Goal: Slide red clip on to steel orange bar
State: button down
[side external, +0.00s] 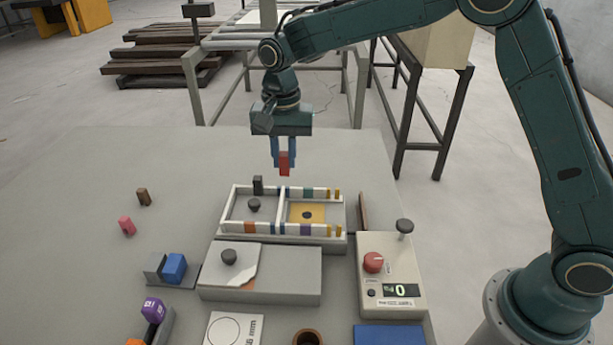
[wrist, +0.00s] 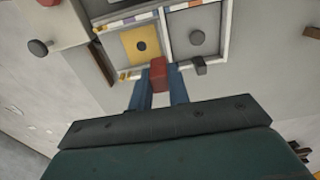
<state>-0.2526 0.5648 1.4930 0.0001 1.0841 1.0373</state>
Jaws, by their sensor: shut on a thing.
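The red clip (side external: 284,163) is held between the blue fingers of my gripper (side external: 283,152), above the rear rail of the two-bay frame. In the wrist view the red clip (wrist: 158,75) shows between the fingertips (wrist: 159,84), close to the frame's edge in the picture. It looks apart from the frame in the side view. The frame (side external: 338,240) has pale rails with coloured bands. An orange band (side external: 250,228) sits on the front rail of the left bay. I cannot tell for sure which bar is the steel orange one.
A dark clip (side external: 258,185) stands on the rear rail, left of my gripper. Knobbed plates (side external: 254,205) lie in the bays. A control box (side external: 390,270) stands to the right. A blue block (side external: 174,267) and loose brown and pink clips (side external: 127,226) lie left. The table behind is clear.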

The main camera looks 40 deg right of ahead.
send_over(250, 223)
notch_tip(250, 223, down, 2)
jog(key=shift+w+f, duration=0.1)
jog(key=shift+f, duration=0.05)
jog(key=shift+f, duration=0.2)
jog(key=shift+f, duration=2.7)
jog(key=shift+f, duration=1.5)
jog(key=c, duration=1.3)
grip_release()
jog(key=shift+o, duration=0.2)
notch_tip(250, 223, up, 14)
